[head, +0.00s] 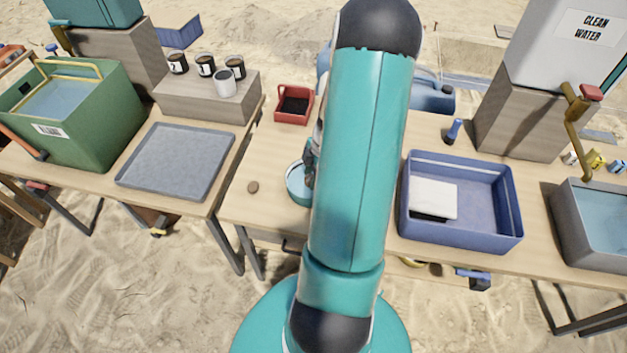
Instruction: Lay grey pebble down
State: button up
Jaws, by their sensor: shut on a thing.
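My gripper (310,163) shows only as a dark sliver at the left edge of my teal arm, over or beside a round blue bowl (296,186). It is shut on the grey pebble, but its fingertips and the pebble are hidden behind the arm. A small brown pebble-like stone (253,187) lies alone on the middle table, left of the bowl.
A grey tray (176,160) lies empty on the left table (95,183). A red container with dark contents (294,104) stands behind the bowl. A blue crate (478,197) holds a white flat item (433,198). Bare tabletop surrounds the brown stone.

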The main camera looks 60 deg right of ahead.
jog(key=shift+w+d+f, duration=0.2)
jog(key=shift+d+f, duration=0.2)
jog(key=shift+f, duration=0.15)
jog(key=shift+w+d+f, duration=0.15)
jog(key=shift+d+f, duration=0.2)
jog(key=shift+f, duration=0.15)
jog(key=shift+w+d+f, duration=0.1)
jog(key=shift+d+f, duration=0.05)
jog(key=shift+f, duration=1.55)
jog(key=shift+f, duration=0.1)
jog(key=o, duration=1)
jog(key=shift+c, duration=0.2)
jog(key=v, duration=1.2)
jog(key=shift+r, duration=0.2)
